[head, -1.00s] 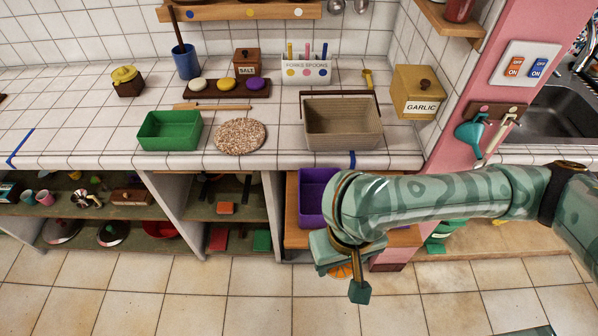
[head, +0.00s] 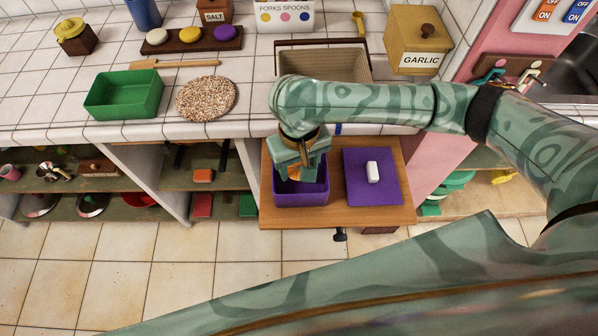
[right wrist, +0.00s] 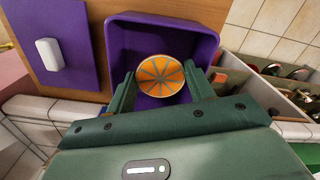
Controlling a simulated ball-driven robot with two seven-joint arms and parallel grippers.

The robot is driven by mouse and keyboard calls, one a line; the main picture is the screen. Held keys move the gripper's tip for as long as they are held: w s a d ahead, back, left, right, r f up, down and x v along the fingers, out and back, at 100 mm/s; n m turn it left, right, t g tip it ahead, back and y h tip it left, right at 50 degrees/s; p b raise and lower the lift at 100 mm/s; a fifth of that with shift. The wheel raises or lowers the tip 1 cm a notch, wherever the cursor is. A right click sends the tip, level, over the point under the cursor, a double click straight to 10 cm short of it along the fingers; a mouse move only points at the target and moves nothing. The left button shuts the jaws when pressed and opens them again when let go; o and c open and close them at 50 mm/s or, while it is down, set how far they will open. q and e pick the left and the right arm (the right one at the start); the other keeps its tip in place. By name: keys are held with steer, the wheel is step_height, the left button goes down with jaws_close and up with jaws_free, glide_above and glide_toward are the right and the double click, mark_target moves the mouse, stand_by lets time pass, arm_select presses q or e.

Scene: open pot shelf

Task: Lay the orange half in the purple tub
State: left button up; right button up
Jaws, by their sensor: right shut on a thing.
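The purple tub (head: 318,193) stands open at the left of a wooden board below the counter. My right gripper (head: 295,175) points down over the tub's opening. It is shut on the orange half (right wrist: 160,76), whose cut face with its segments shows between the two fingers in the right wrist view. In the head view only a bit of the orange half (head: 294,173) shows under the gripper. The tub's inner walls (right wrist: 190,32) surround the orange half in the right wrist view; whether it touches the floor of the tub I cannot tell. My left gripper is not in view.
The purple lid (head: 360,190) with a white handle lies right of the tub on the wooden board (head: 400,212). The counter above holds a green bin (head: 124,95), a woven basket (head: 322,64) and a garlic box (head: 418,45). Open shelves lie to the left.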

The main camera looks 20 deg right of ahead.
steer(key=shift+w+d+f, duration=0.1)
steer(key=shift+w+f, duration=0.35)
steer(key=shift+f, duration=0.15)
steer(key=shift+w+d+f+b, duration=0.15)
steer(key=shift+w+f+b, duration=0.1)
steer(key=shift+b, duration=0.2)
step_height(320, 180, down, 4)
steer(key=b, duration=0.3)
steer(key=shift+w+d+r, duration=0.1)
steer(key=shift+d, duration=0.05)
steer(key=shift+r, duration=0.2)
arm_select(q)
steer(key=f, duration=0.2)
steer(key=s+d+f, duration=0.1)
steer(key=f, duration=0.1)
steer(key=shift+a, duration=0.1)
arm_select(e)
steer(key=o, duration=0.7)
steer(key=shift+f, duration=0.1)
